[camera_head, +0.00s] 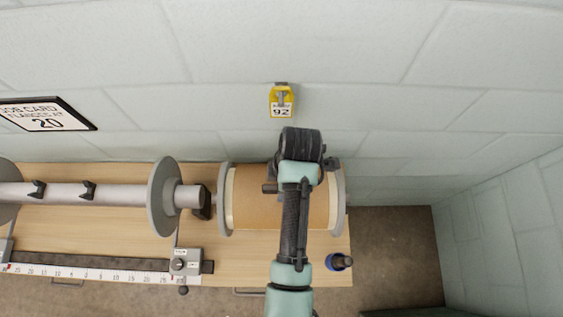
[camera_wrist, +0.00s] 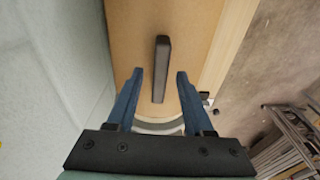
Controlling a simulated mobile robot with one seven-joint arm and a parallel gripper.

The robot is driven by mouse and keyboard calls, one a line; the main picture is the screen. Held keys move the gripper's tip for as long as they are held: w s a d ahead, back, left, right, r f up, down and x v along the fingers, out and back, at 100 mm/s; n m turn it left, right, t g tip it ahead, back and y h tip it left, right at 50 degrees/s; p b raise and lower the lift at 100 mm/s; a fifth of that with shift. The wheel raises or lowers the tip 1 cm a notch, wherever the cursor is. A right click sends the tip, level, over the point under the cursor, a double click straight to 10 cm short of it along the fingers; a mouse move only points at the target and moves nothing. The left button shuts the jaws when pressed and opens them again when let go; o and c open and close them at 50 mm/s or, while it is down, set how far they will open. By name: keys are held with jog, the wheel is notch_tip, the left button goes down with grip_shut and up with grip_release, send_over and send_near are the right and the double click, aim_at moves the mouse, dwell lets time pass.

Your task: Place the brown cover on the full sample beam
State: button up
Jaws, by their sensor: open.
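The brown cover (camera_head: 253,198) lies over the full sample beam, between its two grey flanges (camera_head: 224,200). A pale strip of the beam's winding (camera_head: 332,200) shows at the cover's edge. In the wrist view the cover (camera_wrist: 125,35) fills the middle, with a dark bar handle (camera_wrist: 162,65) standing on it. My gripper (camera_wrist: 160,76) is open, with one blue finger on each side of the handle and gaps visible on both sides. A grey curved flange (camera_wrist: 160,127) shows below the handle. In the head view my arm hides the middle of the cover and the fingertips.
A bare grey beam (camera_head: 125,195) with flanges stands left on the wooden bench (camera_head: 240,270). A ruler scale (camera_head: 100,271) runs along the front edge. A blue-ringed dark item (camera_head: 338,262) sits at the right front corner. A yellow tag (camera_head: 281,101) hangs on the wall behind.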

notch_tip(320, 180, up, 11)
jog(key=d+p, duration=0.1)
jog(key=p, duration=0.2)
jog(key=shift+d, duration=0.2)
jog(key=shift+f, duration=0.2)
